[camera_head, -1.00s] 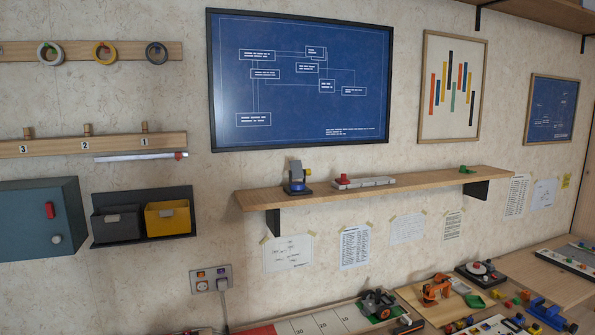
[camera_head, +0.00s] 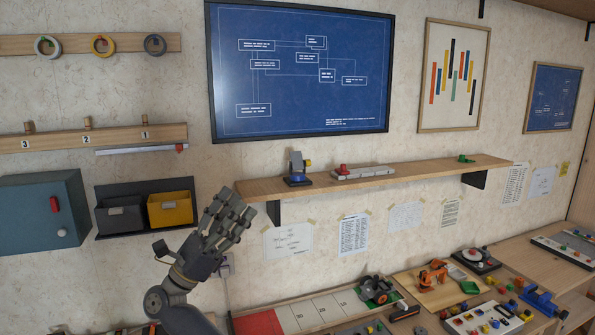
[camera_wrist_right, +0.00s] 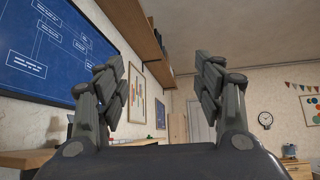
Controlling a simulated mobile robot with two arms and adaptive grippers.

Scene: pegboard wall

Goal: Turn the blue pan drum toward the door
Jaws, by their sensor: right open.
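A small pan-tilt device stands on the wooden wall shelf (camera_head: 400,177), near the shelf's left end. The blue pan drum (camera_head: 297,179) is its low blue part, under a grey head with a yellow knob on its right side. My right gripper (camera_head: 236,208) is left of the device and lower in the picture, its fingers pointing up beside the shelf's left end. It is open and empty, apart from the drum. In the right wrist view its fingers (camera_wrist_right: 160,75) are spread wide with nothing between them. My left gripper is not in view.
A grey-and-red block (camera_head: 362,172) lies on the shelf right of the device. A yellow bin (camera_head: 170,208) and a dark bin hang left of my right gripper. A cluttered workbench runs below. A pale door (camera_wrist_right: 201,122) shows in the right wrist view.

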